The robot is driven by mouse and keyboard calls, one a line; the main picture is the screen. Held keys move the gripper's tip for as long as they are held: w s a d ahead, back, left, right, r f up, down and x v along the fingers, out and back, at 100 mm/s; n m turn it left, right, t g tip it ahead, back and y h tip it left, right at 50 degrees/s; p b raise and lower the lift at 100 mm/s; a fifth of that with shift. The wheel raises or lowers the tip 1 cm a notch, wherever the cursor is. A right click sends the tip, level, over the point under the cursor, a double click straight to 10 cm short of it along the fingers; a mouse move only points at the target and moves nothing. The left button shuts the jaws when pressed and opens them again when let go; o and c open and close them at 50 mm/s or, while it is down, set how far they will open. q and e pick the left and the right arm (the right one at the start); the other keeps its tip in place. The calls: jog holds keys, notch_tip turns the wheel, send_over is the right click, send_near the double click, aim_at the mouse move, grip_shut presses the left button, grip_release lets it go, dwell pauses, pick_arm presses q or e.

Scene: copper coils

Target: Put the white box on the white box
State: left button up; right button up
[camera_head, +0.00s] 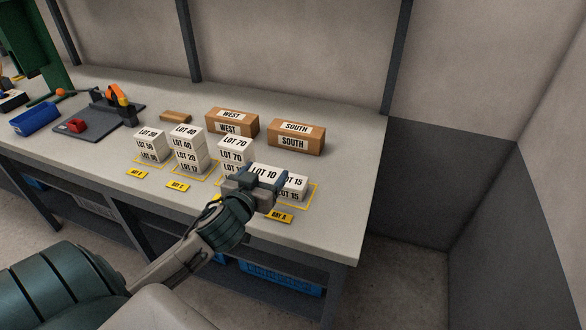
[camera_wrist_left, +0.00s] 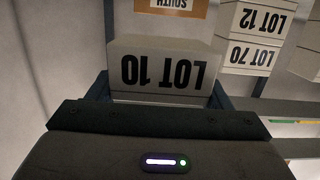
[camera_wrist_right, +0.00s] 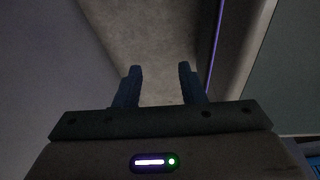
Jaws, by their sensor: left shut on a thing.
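My left gripper (camera_head: 256,182) is shut on the white box marked LOT 10 (camera_head: 264,171). The LOT 10 box also shows between the fingers in the left wrist view (camera_wrist_left: 162,72). It is in front of and partly over a white box marked LOT 15 (camera_head: 292,184), in the yellow-outlined bay at the right; whether they touch is hidden. More white stacks, LOT 40 (camera_head: 184,132) and LOT 50 (camera_head: 148,135), stand farther left. My right gripper (camera_wrist_right: 158,72) is open and empty in the right wrist view.
Brown boxes marked WEST (camera_head: 231,122) and SOUTH (camera_head: 296,138) stand behind the stacks. A yellow bay label (camera_head: 279,215) lies at the front. A blue bin (camera_head: 36,118) is at far left. The table's right end (camera_head: 352,200) is clear.

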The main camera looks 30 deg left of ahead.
pick_arm(q)
jog(key=w, duration=0.3)
jog(key=w+d+p, duration=0.1)
jog(key=w, duration=0.4)
jog(key=shift+w+d+f+p, duration=0.2)
jog(key=shift+w+f+p, duration=0.1)
jog(key=shift+w+p, duration=0.1)
jog(key=shift+w, duration=0.3)
notch_tip(320, 180, down, 4)
jog(key=shift+r+p, duration=0.2)
jog(key=shift+p, duration=0.15)
jog(key=shift+f, duration=0.2)
jog(key=o, duration=1.1)
jog(key=shift+c, duration=0.2)
pick_arm(e)
jog(key=shift+s+d+r, duration=0.15)
jog(key=shift+d+r, duration=0.05)
jog(key=shift+r, duration=0.4)
jog(key=shift+s+d+r, duration=0.15)
jog(key=shift+r, duration=0.4)
jog(key=shift+d, duration=0.1)
